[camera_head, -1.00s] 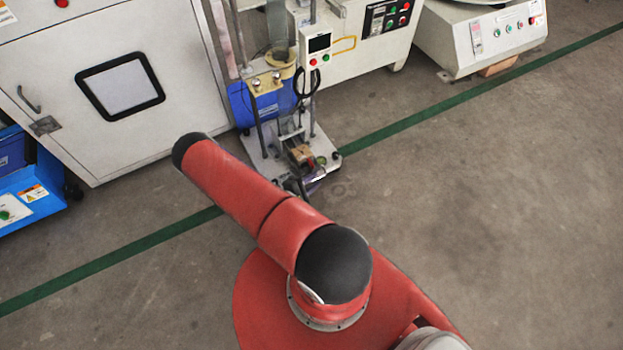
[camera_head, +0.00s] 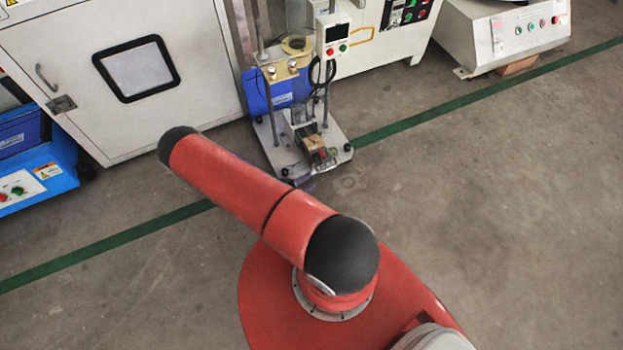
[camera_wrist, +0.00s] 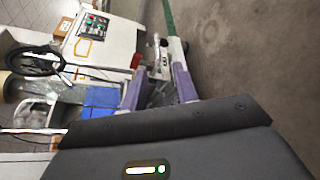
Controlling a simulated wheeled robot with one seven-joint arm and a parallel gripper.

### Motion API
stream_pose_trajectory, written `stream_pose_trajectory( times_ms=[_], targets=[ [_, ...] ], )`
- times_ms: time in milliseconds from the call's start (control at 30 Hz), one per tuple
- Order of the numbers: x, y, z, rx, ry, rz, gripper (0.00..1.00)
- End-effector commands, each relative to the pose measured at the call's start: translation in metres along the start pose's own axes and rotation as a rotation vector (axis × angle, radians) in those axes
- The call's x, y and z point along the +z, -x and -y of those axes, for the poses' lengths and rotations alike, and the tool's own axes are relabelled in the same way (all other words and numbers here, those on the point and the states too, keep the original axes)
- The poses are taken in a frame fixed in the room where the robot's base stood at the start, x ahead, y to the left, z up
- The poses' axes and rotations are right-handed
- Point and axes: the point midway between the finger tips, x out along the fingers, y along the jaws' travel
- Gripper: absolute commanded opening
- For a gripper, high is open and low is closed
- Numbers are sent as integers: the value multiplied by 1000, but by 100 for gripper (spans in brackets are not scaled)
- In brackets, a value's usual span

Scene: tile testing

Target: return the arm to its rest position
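My red arm (camera_head: 240,190) with black joint covers reaches up and left across the head view, its far end in front of the white cabinet. My gripper is mostly or wholly hidden behind the arm in that view. In the wrist view two purple fingers of my gripper (camera_wrist: 158,88) stand apart with a gap between them. I see nothing held there. Part of a machine and the grey floor show past the fingers.
A small test machine (camera_head: 292,158) on a pale base stands just beyond my arm. A white cabinet (camera_head: 60,65) is at the left, with a blue unit (camera_head: 62,170) beside it. A control console (camera_head: 470,35) is at the upper right. The grey floor (camera_head: 490,190) at the right is clear.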

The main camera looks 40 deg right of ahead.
Motion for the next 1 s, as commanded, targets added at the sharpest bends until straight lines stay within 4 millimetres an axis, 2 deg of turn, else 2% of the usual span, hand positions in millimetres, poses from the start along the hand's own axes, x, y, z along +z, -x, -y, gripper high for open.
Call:
stream_pose_trajectory(
  times_ms=[467, 567, 667, 833, 1000],
  targets=[
    [0, 0, 0, 0, 0, 0, 30],
    [0, 2, -6, -6, -8, 6, 30],
    [1, 9, -26, -30, -38, 31, 30],
    [13, 32, -92, -134, -135, 109, 30],
    [39, 60, -155, -282, -235, 169, 30]
  ],
)
